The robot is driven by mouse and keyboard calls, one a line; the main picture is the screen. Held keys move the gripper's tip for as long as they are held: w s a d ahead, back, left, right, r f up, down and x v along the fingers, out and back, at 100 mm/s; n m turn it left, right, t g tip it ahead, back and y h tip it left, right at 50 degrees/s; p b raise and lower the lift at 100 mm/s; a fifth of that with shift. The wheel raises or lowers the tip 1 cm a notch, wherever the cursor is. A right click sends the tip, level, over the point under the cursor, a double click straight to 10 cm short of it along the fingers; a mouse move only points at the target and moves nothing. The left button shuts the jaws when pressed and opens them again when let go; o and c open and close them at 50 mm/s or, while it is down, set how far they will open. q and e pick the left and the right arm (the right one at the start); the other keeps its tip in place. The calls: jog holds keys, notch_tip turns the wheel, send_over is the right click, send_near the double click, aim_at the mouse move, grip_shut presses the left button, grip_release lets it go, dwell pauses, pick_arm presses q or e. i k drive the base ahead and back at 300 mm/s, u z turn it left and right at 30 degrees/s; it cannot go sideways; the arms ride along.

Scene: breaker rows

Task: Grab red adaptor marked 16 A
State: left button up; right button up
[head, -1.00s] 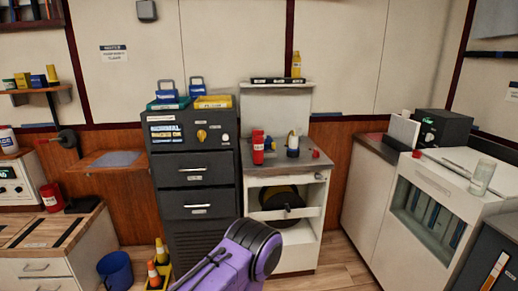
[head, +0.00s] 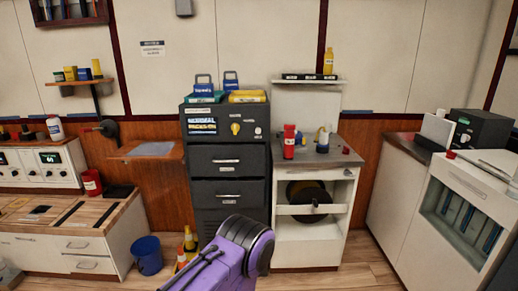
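A red upright cylinder-shaped thing (head: 289,142), which looks like a red adaptor, stands on the grey top of the white cabinet (head: 345,157) right of the dark drawer unit. Its marking is too small to read. A blue and white adaptor-like thing (head: 322,141) stands just right of it. Another red cylinder with a pale label (head: 92,182) stands on the wooden counter at left; its label is also unreadable. A purple arm link of mine rises from the bottom middle, well below the cabinet top. Neither of my grippers shows.
The dark drawer unit (head: 228,160) carries padlock-like blue things and a yellow box (head: 247,96). A blue bucket (head: 147,255) and orange-yellow cones (head: 184,250) stand on the floor. A white glass-fronted unit (head: 470,205) stands at right. Some wooden floor (head: 330,280) before the cabinet is clear.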

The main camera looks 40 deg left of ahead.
aim_at(289, 144)
jog(key=z, duration=0.3)
jog(key=k, duration=0.25)
jog(key=u, duration=1.8)
jog(key=i, duration=1)
jog(key=z, duration=0.3)
jog(key=i, duration=0.8)
jog(key=z, duration=0.7)
